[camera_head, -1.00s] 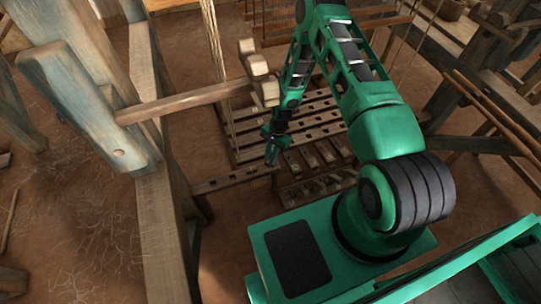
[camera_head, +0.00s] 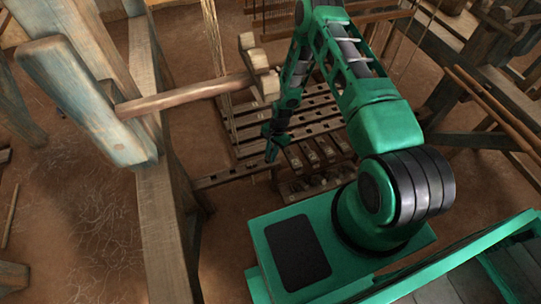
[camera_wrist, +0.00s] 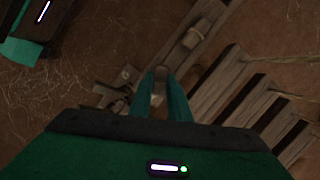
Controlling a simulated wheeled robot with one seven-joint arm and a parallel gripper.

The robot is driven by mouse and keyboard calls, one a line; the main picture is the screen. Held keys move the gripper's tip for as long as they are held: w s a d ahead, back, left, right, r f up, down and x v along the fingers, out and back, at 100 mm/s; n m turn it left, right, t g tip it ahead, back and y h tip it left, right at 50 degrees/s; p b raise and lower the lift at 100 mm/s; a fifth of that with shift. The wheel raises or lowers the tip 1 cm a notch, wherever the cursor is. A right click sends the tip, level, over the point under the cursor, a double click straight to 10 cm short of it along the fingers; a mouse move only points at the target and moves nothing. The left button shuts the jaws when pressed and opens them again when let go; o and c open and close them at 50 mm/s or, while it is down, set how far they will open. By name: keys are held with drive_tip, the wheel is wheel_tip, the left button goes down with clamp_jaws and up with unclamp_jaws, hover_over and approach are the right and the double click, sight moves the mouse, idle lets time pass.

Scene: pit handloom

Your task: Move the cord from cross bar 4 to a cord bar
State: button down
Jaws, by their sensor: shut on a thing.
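My gripper (camera_head: 271,152) points down beside the slatted cross bars in the head view. In the wrist view, the two teal fingers of my gripper (camera_wrist: 160,82) are close together, with a small pale-brown piece between them. I take it for the cord (camera_wrist: 159,87), but its shape is mostly hidden by the fingers. A cross bar (camera_head: 235,175) with slots runs to the left of my gripper. Several parallel cross bars (camera_head: 290,118) lie behind it; I cannot tell which one is number 4. Which part is a cord bar is not clear.
A wooden arm with blocks at its end (camera_head: 190,97) juts from the left post (camera_head: 85,90) above the cross bars. Short wooden treadles (camera_head: 318,150) lie close to the right of my gripper. Bare earthen floor (camera_head: 75,215) spreads at left.

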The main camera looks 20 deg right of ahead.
drive_tip(key=c, duration=1.6)
unclamp_jaws()
drive_tip(key=shift+r, duration=0.1)
drive_tip(key=v, duration=1)
drive_tip(key=shift+d+r, duration=0.1)
drive_tip(key=shift+r, duration=0.25)
